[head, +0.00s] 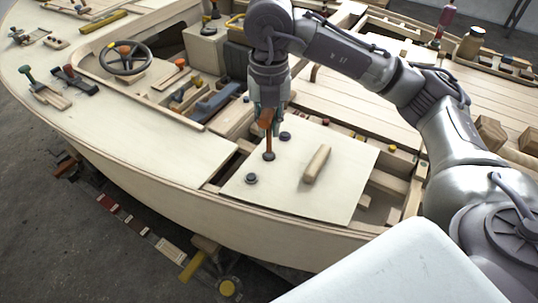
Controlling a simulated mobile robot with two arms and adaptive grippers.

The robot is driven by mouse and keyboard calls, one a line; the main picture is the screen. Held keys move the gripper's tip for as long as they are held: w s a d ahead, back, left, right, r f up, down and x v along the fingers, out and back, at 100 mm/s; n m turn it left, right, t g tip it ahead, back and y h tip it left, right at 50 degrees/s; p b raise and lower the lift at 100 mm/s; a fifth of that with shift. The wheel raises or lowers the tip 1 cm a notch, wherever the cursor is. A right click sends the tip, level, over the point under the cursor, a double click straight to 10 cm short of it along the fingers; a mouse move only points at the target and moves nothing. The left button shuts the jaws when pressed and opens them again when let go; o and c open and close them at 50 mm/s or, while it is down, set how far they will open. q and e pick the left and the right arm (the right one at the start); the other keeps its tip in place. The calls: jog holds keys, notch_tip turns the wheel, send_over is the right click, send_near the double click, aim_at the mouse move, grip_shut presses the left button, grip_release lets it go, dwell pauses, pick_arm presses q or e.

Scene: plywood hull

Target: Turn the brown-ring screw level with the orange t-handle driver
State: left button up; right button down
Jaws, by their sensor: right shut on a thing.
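My right gripper (267,106) is shut on the orange t-handle driver (266,122) and holds it upright above the pale plywood panel (337,190). The driver's thin shaft points down to a dark round screw (268,156) on the panel. The tip seems to meet that screw, but I cannot tell if it is seated. A second dark screw (251,178) lies nearer me, and a third (285,136) is farther off, right of the driver. The ring colours are too small to tell. My left gripper is not in view.
A wooden block handle (317,164) stands on the panel, right of the screws. Open hull bays with ribs (382,197) lie to its right. A steering wheel (125,58) and loose tools (47,92) are on the left deck. The panel's front part is clear.

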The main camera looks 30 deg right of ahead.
jog(key=n+b, duration=0.2)
jog(key=n, duration=0.7)
jog(key=n+b, duration=0.1)
jog(key=n, duration=0.3)
jog(key=shift+n, duration=0.3)
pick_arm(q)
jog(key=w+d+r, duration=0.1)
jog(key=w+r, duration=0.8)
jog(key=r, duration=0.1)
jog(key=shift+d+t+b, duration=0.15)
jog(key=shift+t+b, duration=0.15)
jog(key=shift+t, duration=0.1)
pick_arm(e)
jog(key=n, duration=0.6)
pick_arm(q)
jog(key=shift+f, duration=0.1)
pick_arm(e)
jog(key=shift+f, duration=0.25)
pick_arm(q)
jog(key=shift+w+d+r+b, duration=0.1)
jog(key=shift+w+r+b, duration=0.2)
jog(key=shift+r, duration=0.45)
pick_arm(e)
jog(key=shift+f, duration=0.1)
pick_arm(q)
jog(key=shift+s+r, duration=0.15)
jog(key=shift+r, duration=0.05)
